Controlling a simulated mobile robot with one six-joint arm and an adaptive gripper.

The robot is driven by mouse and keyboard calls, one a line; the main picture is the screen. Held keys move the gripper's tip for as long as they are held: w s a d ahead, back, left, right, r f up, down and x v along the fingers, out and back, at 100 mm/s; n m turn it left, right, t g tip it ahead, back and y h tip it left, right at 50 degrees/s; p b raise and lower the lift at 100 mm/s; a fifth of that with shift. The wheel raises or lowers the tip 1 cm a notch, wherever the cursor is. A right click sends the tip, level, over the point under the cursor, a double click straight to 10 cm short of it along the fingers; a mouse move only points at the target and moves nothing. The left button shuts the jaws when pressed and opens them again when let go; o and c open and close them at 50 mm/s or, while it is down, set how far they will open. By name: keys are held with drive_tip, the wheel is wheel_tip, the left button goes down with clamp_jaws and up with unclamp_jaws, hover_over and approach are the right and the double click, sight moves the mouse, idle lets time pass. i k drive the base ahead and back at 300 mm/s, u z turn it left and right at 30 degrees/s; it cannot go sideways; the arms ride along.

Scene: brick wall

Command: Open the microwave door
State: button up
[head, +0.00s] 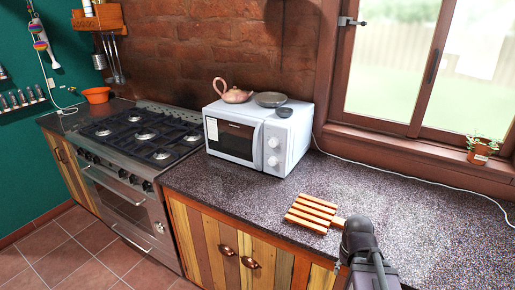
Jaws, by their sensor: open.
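The white microwave (292,135) stands on the dark speckled counter, right of the stove. Its door (216,147) is shut flush with the front. The door has a dark window (236,136) and a light upright handle (257,136) along its right edge. Two round knobs are on the panel right of the handle. Part of my grey arm shows at the lower right, over the counter's front edge and well apart from the microwave. My gripper's fingers do not show.
A slatted wooden trivet (312,212) lies on the counter near my arm. Bare counter (225,178) lies before the microwave. A white cable runs behind, along the windowsill.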

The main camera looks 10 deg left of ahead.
sight(234, 137)
drive_tip(key=z, duration=0.15)
drive_tip(key=k, duration=0.9)
drive_tip(key=u, duration=0.6)
drive_tip(key=i, duration=1)
drive_tip(key=u, duration=0.05)
